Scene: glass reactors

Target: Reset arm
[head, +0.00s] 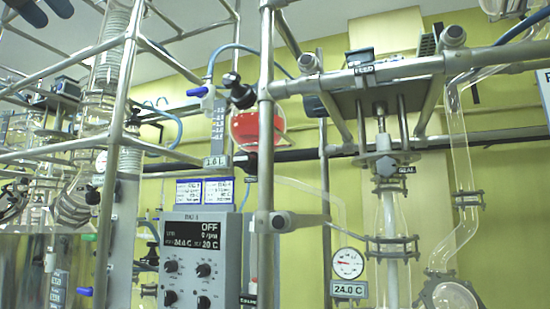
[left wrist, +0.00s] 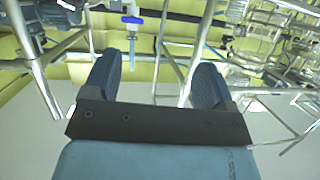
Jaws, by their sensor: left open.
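In the left wrist view my left gripper (left wrist: 156,80) is open. Its two dark blue fingers stand wide apart with nothing between them that I can see held. Behind the gap show a yellow-green wall, thin steel rods and a blue-handled valve (left wrist: 132,20). My right gripper does not show in the left wrist view.
A steel frame post (head: 266,160) rises in front of a control box (head: 203,255) reading OFF. A glass reactor column (head: 390,230) and a dial gauge (head: 347,263) stand at right. Glassware and rods (head: 115,90) crowd the left.

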